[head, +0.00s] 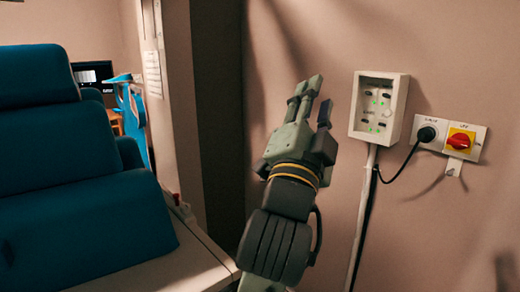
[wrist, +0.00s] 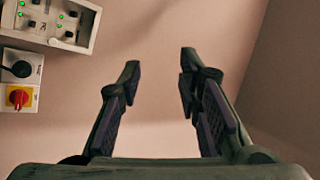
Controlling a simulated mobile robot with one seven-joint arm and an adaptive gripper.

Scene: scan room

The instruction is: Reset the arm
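My gripper (head: 318,104) is raised in front of the bare wall in the head view, pointing up, to the left of a white wall box. In the wrist view my gripper (wrist: 158,75) shows two dark fingers spread apart with only wall between them. It is open and empty. My arm comes up from the bottom middle of the head view. The fingers look apart from the box; how far they are from the wall is hard to tell.
The white box (head: 397,108) with green lights hangs on the wall, beside a plugged socket (head: 427,134) and a red-yellow switch (head: 461,140). A cable and conduit run below. A blue padded seat (head: 75,220) fills the left. A dark doorway edge (head: 215,110) stands behind.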

